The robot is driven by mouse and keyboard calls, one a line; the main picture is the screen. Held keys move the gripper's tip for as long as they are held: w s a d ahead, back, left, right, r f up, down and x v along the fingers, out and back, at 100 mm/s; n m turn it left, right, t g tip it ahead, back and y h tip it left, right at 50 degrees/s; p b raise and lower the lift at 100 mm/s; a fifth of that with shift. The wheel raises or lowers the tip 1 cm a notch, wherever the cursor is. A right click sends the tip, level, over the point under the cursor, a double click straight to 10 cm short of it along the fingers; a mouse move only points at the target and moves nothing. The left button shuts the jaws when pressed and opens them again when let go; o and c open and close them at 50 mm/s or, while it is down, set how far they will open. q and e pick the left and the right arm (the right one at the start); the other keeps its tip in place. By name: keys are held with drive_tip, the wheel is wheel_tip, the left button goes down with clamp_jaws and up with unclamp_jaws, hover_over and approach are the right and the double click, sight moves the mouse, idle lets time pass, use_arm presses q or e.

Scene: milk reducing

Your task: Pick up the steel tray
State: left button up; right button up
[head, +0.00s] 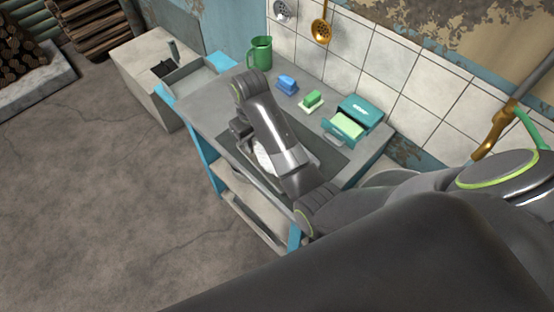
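My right arm comes in from the right and bends over the grey worktable. Its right gripper (243,135) is low at the table's front left, partly hidden behind my own forearm; I cannot tell how far its fingers are apart. A dark grey, flat rectangular area (325,158) lies on the tabletop under the arm, and it may be the steel tray; my arm covers much of it. A pale, whitish round thing (263,158) shows beside the gripper. Whether the gripper touches either cannot be seen. My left gripper is not in view.
A green mug (260,53), blue block (287,84), green block on a pale base (311,101) and teal box with open drawer (360,115) stand along the table's back. The floor (100,190) is clear at left.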

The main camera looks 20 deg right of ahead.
wheel_tip(320, 180, down, 2)
drive_tip(key=b, duration=0.5)
hover_over(257, 167)
wheel_tip(257, 167, down, 5)
drive_tip(key=shift+s+d+r, duration=0.1)
drive_tip(key=shift+s+d, duration=0.05)
wheel_tip(257, 167, down, 5)
drive_tip(key=shift+r+p, duration=0.2)
drive_tip(key=shift+p, duration=0.2)
drive_tip(key=shift+f, duration=0.3)
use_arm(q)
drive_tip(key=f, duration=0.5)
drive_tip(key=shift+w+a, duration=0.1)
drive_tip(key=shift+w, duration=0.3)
use_arm(e)
clamp_jaws()
drive_tip(key=shift+w, duration=0.2)
